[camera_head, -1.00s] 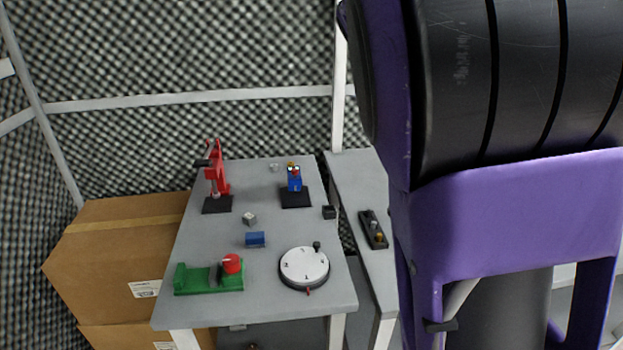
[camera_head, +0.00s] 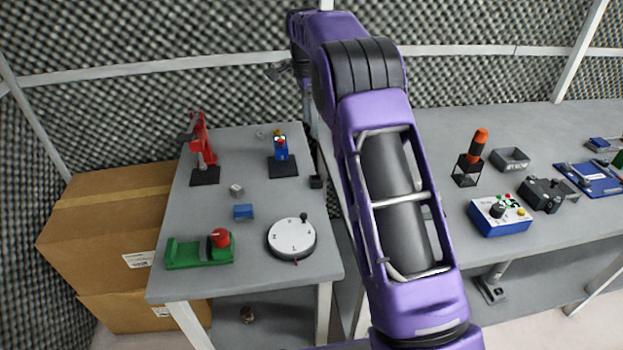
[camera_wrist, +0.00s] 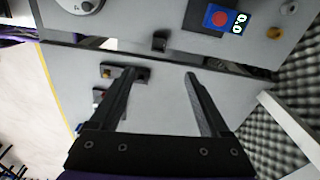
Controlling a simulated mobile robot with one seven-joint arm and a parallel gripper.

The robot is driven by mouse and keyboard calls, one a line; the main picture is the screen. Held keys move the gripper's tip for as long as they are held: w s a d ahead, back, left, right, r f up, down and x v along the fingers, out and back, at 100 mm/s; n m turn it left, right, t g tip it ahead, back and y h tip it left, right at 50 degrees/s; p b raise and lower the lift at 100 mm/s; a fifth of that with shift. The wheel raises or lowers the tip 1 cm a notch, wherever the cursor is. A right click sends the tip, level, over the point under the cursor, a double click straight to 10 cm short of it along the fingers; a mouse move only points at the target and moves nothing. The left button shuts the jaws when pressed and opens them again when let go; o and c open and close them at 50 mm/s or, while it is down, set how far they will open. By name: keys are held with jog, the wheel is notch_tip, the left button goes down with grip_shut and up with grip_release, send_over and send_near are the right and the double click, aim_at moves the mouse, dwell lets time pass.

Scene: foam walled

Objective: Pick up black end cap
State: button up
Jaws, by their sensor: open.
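A small black open-topped block (camera_head: 316,181), which looks like the black end cap, sits at the right edge of the left grey table. It also shows in the wrist view (camera_wrist: 160,41), upper middle, beyond my fingertips. My gripper (camera_wrist: 161,74) is open and empty, its two dark fingers apart, above the gap between the tables. In the head view my gripper (camera_head: 279,70) is small and dark at the far end of my arm, above the back of the left table. Nothing touches the end cap.
Near the cap stand a blue device on a black base (camera_head: 282,155) and a white round dial (camera_head: 292,238). A red press (camera_head: 203,150), blue block (camera_head: 243,212) and green fixture (camera_head: 200,252) share the table. A black knobbed strip (camera_wrist: 126,74) lies on the neighbouring table.

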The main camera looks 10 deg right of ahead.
jog(key=m+b, duration=0.1)
jog(key=b, duration=0.1)
send_over(316, 182)
jog(key=w, duration=0.2)
jog(key=shift+y, duration=0.4)
notch_tip(316, 182, down, 12)
jog(key=shift+s+f, duration=0.15)
jog(key=shift+f, duration=0.1)
jog(key=shift+d+f, duration=0.15)
jog(key=shift+f, duration=2.8)
jog(key=shift+c, duration=0.3)
grip_shut()
